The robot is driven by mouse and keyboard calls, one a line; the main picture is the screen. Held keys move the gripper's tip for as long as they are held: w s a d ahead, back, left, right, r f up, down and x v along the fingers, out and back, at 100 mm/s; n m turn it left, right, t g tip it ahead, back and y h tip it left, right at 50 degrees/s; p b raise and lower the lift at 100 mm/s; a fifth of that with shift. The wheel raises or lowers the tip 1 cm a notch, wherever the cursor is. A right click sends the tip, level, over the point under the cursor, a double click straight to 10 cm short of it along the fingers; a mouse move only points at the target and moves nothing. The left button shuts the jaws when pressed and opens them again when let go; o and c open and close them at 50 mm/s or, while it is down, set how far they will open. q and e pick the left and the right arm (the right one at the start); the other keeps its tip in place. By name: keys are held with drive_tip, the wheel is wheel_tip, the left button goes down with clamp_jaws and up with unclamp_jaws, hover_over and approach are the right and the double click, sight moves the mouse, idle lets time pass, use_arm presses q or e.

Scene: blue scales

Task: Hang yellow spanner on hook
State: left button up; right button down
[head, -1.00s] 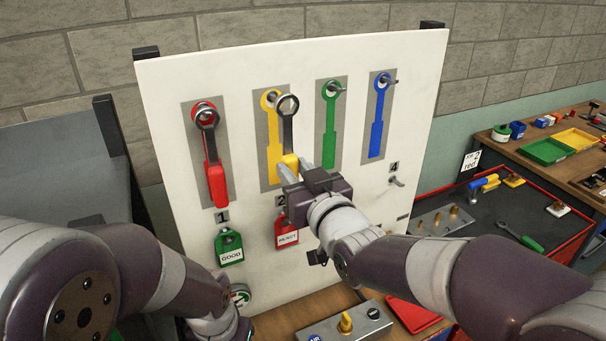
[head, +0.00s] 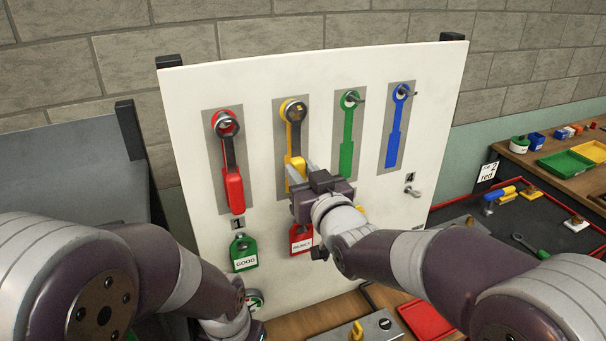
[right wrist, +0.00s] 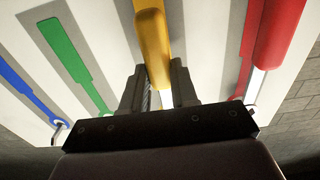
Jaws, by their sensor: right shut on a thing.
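The yellow spanner has a dark ring (head: 294,110) and a yellow handle (head: 296,166); it hangs upright in front of the yellow silhouette on the white board (head: 258,190). The ring lies over the silhouette's ring, where the hook is. I cannot tell whether the hook passes through it. My right gripper (head: 299,180) is shut on the lower handle. In the right wrist view the yellow handle (right wrist: 153,45) rises from between the fingers (right wrist: 158,88). My left arm is at the lower left, its gripper out of view.
A red spanner (head: 231,180) hangs at left on the board. Green (head: 348,135) and blue (head: 395,135) silhouettes with bare hooks are at right. Green (head: 243,254) and red (head: 301,239) tags hang below. A workbench with tools (head: 500,225) stands at right.

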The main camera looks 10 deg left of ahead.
drive_tip(key=c, duration=0.8)
unclamp_jaws()
idle(0.6)
drive_tip(key=shift+s+d+b, duration=0.25)
drive_tip(key=shift+s+b, duration=0.1)
drive_tip(key=shift+b+v, duration=1.4)
drive_tip(key=shift+v, duration=1.7)
